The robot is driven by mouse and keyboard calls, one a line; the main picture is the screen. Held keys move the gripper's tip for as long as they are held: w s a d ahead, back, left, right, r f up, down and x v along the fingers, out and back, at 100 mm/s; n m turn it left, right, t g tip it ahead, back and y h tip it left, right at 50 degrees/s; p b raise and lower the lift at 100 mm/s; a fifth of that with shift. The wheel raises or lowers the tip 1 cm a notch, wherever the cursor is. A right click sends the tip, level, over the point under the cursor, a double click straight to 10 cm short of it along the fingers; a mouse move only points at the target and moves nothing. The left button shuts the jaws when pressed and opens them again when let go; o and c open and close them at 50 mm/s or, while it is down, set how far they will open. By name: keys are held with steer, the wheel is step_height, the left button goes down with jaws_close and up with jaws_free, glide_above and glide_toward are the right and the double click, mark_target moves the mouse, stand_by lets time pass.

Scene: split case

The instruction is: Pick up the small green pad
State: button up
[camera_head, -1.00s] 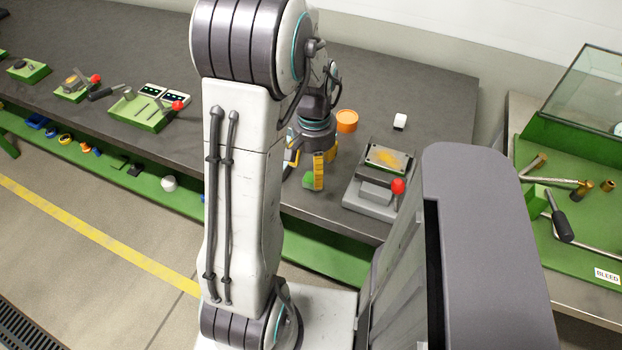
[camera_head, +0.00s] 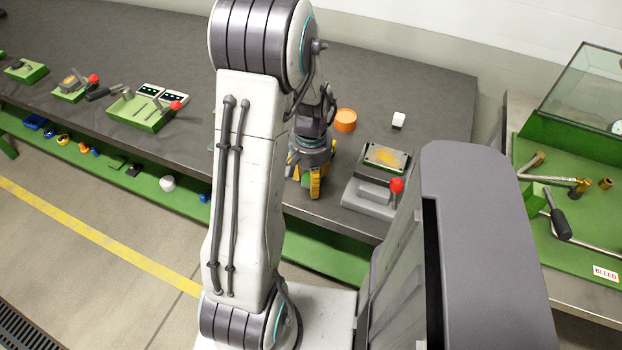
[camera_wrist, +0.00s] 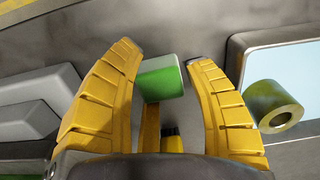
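The small green pad (camera_wrist: 160,78) shows in the wrist view as a green block with a paler green top, between the fingertips of my gripper (camera_wrist: 165,62). The yellow fingers are spread on either side of it. The left finger is very close to the pad's left side; I cannot tell whether it touches. A gap shows on the right. In the head view my gripper (camera_head: 308,188) is low over the grey bench, and the pad is mostly hidden behind the fingers.
A grey fixture with a red-knobbed lever (camera_head: 396,185) stands just right of my gripper. Green lever fixtures (camera_head: 140,112) stand to the left. A brass ring (camera_wrist: 273,106) shows in the wrist view.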

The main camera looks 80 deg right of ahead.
steer(key=c, duration=0.6)
steer(key=shift+r, duration=0.5)
step_height(320, 180, up, 4)
steer(key=shift+s+f, duration=0.1)
steer(key=shift+f, duration=0.15)
steer(key=s+a+r, duration=0.2)
steer(key=s, duration=0.1)
steer(key=s+a+r, duration=0.2)
steer(key=s, duration=0.1)
steer(key=s+a+r, duration=0.2)
steer(key=s, duration=0.1)
steer(key=shift+s+r, duration=0.3)
steer(key=shift+s, duration=0.1)
